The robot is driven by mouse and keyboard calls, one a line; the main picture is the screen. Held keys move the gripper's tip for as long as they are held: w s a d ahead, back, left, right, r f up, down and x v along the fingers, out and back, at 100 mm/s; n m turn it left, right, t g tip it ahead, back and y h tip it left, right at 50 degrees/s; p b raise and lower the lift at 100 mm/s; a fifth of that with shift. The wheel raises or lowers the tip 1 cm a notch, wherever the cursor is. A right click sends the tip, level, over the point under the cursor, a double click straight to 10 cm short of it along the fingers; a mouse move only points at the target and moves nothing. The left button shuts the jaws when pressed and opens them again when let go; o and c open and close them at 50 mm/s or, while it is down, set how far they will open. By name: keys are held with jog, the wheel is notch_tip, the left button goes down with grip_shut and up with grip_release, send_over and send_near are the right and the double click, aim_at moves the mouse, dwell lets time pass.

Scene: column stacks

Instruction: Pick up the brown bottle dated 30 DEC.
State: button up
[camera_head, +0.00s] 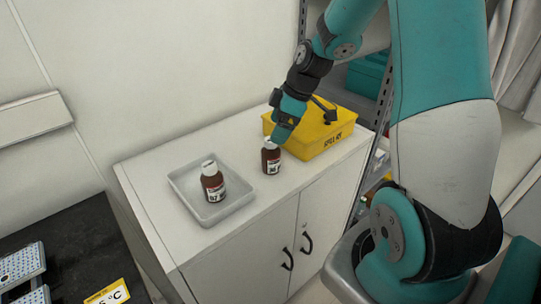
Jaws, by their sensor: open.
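Two brown bottles with white caps and printed labels stand on a white cabinet (150,200). One brown bottle (212,187) stands upright in a shallow grey tray (184,187) at the left. The other brown bottle (271,162) stands upright on the bare cabinet top, right of the tray. The label dates are too small to read, so I cannot tell which is dated 30 DEC. My gripper (282,138) is open, just above and slightly right of the bottle outside the tray. I cannot tell whether it touches the cap. Its fingertips are hard to make out.
A yellow spill kit box (318,142) stands close behind and right of my gripper. Shelving with teal bins (366,78) is behind it. A wall backs the cabinet. The cabinet top is free between the tray and the bottle outside it. A dark surface (75,255) lies at lower left.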

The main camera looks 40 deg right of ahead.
aim_at(268, 148)
jog(key=p+x, duration=0.1)
jog(key=x, duration=0.6)
jog(key=shift+a+f, duration=0.15)
jog(key=shift+f, duration=0.15)
jog(key=shift+c, duration=0.4)
jog(key=c, duration=1)
